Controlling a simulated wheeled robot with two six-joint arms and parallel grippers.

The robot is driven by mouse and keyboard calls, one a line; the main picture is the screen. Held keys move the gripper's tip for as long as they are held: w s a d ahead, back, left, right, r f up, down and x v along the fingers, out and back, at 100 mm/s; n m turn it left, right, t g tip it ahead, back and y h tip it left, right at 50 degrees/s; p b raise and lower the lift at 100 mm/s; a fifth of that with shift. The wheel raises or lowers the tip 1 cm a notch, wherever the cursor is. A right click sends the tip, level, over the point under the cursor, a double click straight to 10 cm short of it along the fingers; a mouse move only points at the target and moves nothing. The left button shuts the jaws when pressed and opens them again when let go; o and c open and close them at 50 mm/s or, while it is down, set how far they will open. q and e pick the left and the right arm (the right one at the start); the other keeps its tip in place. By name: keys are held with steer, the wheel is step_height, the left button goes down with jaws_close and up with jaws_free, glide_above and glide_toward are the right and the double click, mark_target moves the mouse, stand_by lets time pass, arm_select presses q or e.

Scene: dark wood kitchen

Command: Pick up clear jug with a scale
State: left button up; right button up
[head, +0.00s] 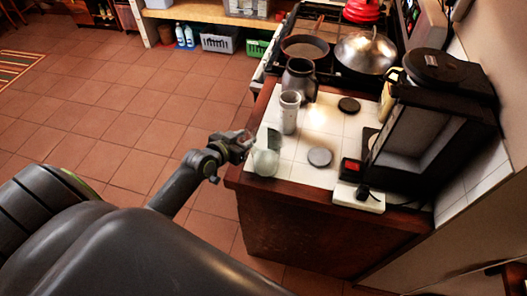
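A clear, slightly greenish jug (265,162) stands near the left front edge of the white tiled counter (299,172). It is small in the head view, and I cannot make out a scale on it. My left gripper (248,139) is at the counter's left edge, just behind and to the left of the jug. Its fingers are too small to show whether they are open or shut, or whether they touch the jug. My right gripper is not in view.
A tall greyish cylinder (289,114) and a dark pitcher (299,78) stand farther back. A black coffee machine (432,125) fills the right side. A stove with a pan (304,48) and lidded wok is beyond. Open floor lies left.

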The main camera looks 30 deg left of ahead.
arm_select(q)
steer(key=shift+w, duration=0.1)
jaws_close()
steer(key=shift+r, duration=0.15)
stand_by(0.5)
